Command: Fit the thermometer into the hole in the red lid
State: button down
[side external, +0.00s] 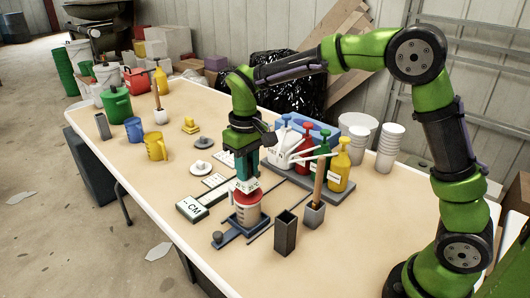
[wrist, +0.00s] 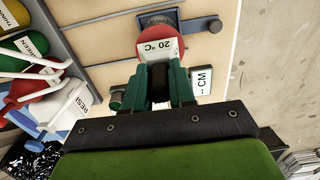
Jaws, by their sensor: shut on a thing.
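My gripper (side external: 246,177) has dark teal fingers pointing down and is shut on the thermometer (side external: 247,186), a white block at its top. The lid (wrist: 171,33) also shows behind the thermometer in the wrist view. The thermometer's lower end and the hole are hidden, so I cannot tell whether the stem is in the hole.
A dark square holder (side external: 286,234) and a grey pot with a wooden stick (side external: 315,210) stand to the right. Pump bottles (side external: 340,170) stand close behind. The table's front left is clear.

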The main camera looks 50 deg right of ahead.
jog(key=c, duration=0.9)
grip_release()
jog(key=shift+f, duration=0.1)
jog(key=shift+o, duration=0.2)
notch_tip(320, 180, up, 17)
jog(key=s+d+f+m+t+y, duration=0.1)
jog(key=s+d+f+m+t, duration=0.1)
jog(key=s, duration=0.8)
jog(key=s+d+f+m+t+y, duration=0.1)
jog(key=s+f+t, duration=0.4)
jog(key=s, duration=0.5)
jog(key=shift+s+d+f+m, duration=0.2)
jog(key=shift+d+f+m, duration=0.35)
jog(key=shift+d, duration=0.2)
